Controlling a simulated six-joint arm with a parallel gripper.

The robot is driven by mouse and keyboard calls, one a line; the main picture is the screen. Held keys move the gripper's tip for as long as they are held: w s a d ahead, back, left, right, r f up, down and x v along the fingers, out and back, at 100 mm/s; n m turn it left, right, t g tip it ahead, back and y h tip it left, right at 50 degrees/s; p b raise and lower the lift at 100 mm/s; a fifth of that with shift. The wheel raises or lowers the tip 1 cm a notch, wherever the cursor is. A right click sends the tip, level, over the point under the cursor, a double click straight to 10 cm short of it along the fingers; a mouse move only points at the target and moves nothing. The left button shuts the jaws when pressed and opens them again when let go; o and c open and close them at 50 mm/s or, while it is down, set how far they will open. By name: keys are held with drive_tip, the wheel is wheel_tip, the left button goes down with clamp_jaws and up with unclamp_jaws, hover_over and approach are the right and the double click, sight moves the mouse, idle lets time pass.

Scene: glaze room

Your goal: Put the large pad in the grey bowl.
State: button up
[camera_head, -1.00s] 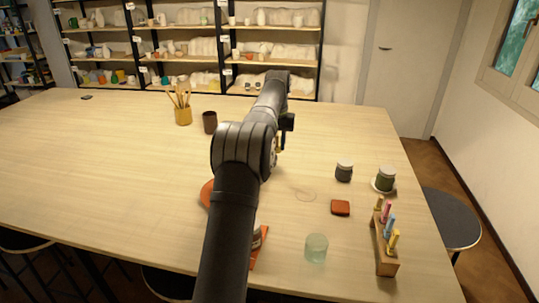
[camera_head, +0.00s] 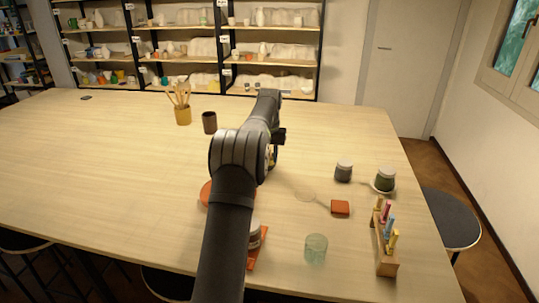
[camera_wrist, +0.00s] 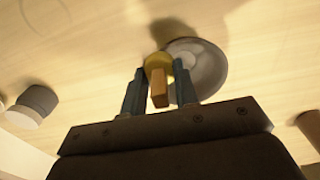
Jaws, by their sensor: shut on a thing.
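My gripper (camera_wrist: 158,90) is shut on the large pad (camera_wrist: 158,64), which is yellow with an orange-tan block-like part between the two blue-grey fingers. The grey bowl (camera_wrist: 212,68) is round and shallow, on the table just beyond the fingers in the wrist view. The pad overlaps the bowl's left edge in that view; I cannot tell whether it is above the bowl or touching it. In the head view my gripper (camera_head: 272,153) is partly hidden behind my arm, and the bowl is hidden.
A brown cup (camera_head: 209,122) and a yellow brush pot (camera_head: 183,115) stand at the back.

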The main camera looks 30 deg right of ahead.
drive_tip(key=shift+f, duration=0.15)
drive_tip(key=o, duration=0.9)
drive_tip(key=shift+o, duration=0.2)
wheel_tip(320, 180, up, 13)
drive_tip(key=shift+f, duration=0.1)
drive_tip(key=shift+f, duration=0.1)
wheel_tip(320, 180, down, 13)
drive_tip(key=shift+r, duration=1.35)
